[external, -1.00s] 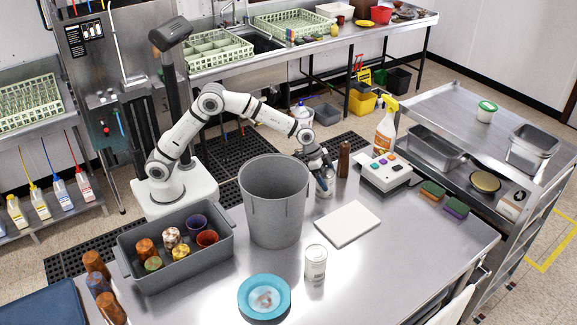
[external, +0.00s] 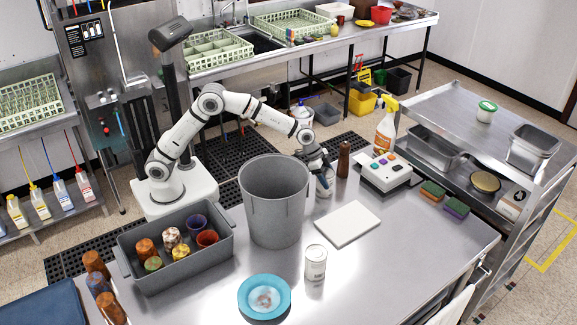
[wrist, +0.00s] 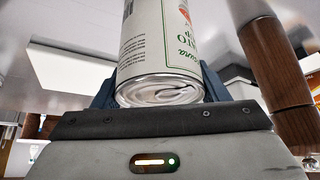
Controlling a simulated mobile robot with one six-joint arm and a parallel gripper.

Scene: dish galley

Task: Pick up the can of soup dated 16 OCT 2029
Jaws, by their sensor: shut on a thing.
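A pale can (external: 325,184) stands on the steel table between the grey bin and the brown pepper mill. In the wrist view the can (wrist: 160,45) shows its metal end, a green line and part of its label; no date can be read. My gripper (external: 322,172) is shut on this can, with a dark finger on each side of it. A second white can (external: 315,264) stands upright at the front of the table, away from my gripper. Its print is too small to read.
A tall grey bin (external: 273,205) stands just left of my gripper. A white board (external: 347,224) lies in front, and the pepper mill (external: 343,159) is close on the right. A blue plate (external: 264,284) and a grey tub (external: 180,272) of cups are nearer the front.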

